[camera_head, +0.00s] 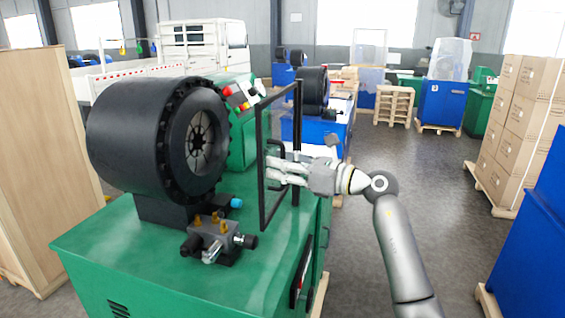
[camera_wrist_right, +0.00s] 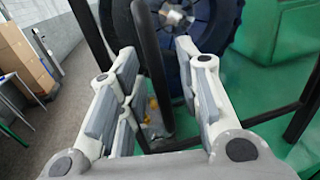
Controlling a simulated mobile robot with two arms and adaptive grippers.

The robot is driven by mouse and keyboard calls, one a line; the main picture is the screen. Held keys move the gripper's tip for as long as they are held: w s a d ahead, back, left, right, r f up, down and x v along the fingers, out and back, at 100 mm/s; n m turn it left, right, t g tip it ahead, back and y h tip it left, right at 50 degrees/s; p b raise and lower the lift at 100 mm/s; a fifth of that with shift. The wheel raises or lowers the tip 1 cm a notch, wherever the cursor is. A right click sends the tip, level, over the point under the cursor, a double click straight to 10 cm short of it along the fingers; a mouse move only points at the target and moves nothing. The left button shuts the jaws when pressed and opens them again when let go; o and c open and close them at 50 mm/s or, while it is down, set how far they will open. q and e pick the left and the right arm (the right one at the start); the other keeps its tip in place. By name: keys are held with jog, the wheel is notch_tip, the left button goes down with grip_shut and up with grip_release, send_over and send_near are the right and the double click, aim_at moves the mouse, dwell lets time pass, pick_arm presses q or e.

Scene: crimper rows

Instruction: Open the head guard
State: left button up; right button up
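The head guard (camera_head: 262,185) is a clear panel in a thin black frame, upright in front of the round face of the black crimper head (camera_head: 125,135). My right gripper (camera_head: 277,170) is at the guard's outer side, by its black handle. In the right wrist view, my right gripper (camera_wrist_right: 160,70) is open, with one pair of grey finger pads on each side of the upright black handle bar (camera_wrist_right: 150,65). A gap shows between the bar and the right-hand finger; contact on the left is unclear. The left gripper is not in view.
The head stands on a green machine base (camera_head: 120,245) with a small valve block (camera_head: 218,240) on top. Another crimper stands behind. Stacked cartons (camera_head: 520,120) and a blue cabinet are at the right. Grey floor is open between them.

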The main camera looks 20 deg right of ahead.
jog(key=shift+c, duration=0.4)
grip_shut()
